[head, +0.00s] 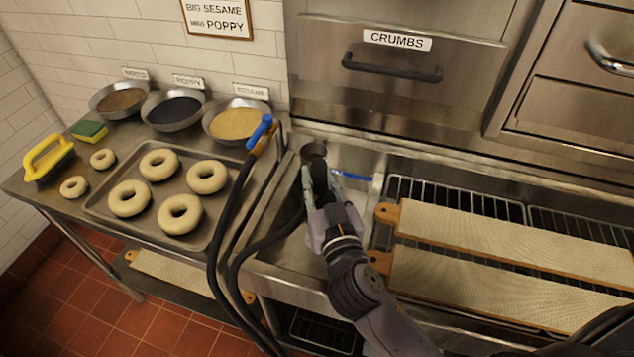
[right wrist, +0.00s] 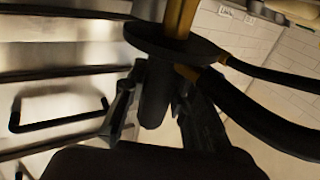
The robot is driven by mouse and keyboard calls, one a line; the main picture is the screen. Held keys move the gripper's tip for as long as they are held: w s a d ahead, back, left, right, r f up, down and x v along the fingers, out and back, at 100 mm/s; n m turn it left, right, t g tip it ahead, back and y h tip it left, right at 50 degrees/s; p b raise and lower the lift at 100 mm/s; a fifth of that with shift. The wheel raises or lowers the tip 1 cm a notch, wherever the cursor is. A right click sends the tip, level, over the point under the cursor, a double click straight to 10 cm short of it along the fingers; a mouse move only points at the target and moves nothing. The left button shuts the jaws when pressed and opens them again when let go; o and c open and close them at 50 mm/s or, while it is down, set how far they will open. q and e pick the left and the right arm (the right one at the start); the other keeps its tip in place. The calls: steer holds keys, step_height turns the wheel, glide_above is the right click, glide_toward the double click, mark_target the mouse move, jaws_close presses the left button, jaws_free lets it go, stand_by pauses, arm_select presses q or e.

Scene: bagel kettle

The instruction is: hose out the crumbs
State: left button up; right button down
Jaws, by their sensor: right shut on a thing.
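My right gripper (head: 320,190) is over the sink basin (head: 280,243), shut on the dark hose nozzle (head: 313,152). In the right wrist view its fingers are on either side of a black grip (right wrist: 156,95) below a black disc and a brass-coloured pipe (right wrist: 180,15). The black hose (head: 222,225) loops down past the counter's front edge and back up toward the gripper. A blue-handled valve (head: 261,131) is at the hose's upper end. The steel drawer front labelled CRUMBS (head: 395,98) is above the sink and looks shut. I see no crumbs clearly. My left gripper is not in view.
A tray (head: 222,228) of several bagels is on the left counter, with three topping bowls (head: 237,122) behind, and a yellow-handled brush (head: 48,158) and sponge (head: 89,130) at left. Long boards (head: 520,240) lie on racks right of the sink. A blue bar (head: 351,176) shows behind the gripper.

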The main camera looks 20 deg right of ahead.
steer(key=shift+w+d+r, duration=0.15)
steer(key=shift+w+d, duration=0.35)
steer(key=shift+w, duration=0.2)
steer(key=shift+s+a, duration=0.15)
steer(key=shift+s+a+b, duration=0.35)
steer(key=shift+s+a, duration=0.25)
steer(key=shift+s, duration=0.35)
steer(key=shift+s+a+b, duration=0.35)
steer(key=shift+s+a, duration=0.25)
steer(key=shift+s, duration=0.3)
steer(key=shift+s+a+b, duration=0.6)
steer(key=shift+s+a, duration=0.1)
steer(key=shift+s, duration=0.3)
steer(key=shift+s+a+b, duration=0.55)
steer(key=shift+s+a, duration=0.15)
steer(key=shift+s, duration=0.3)
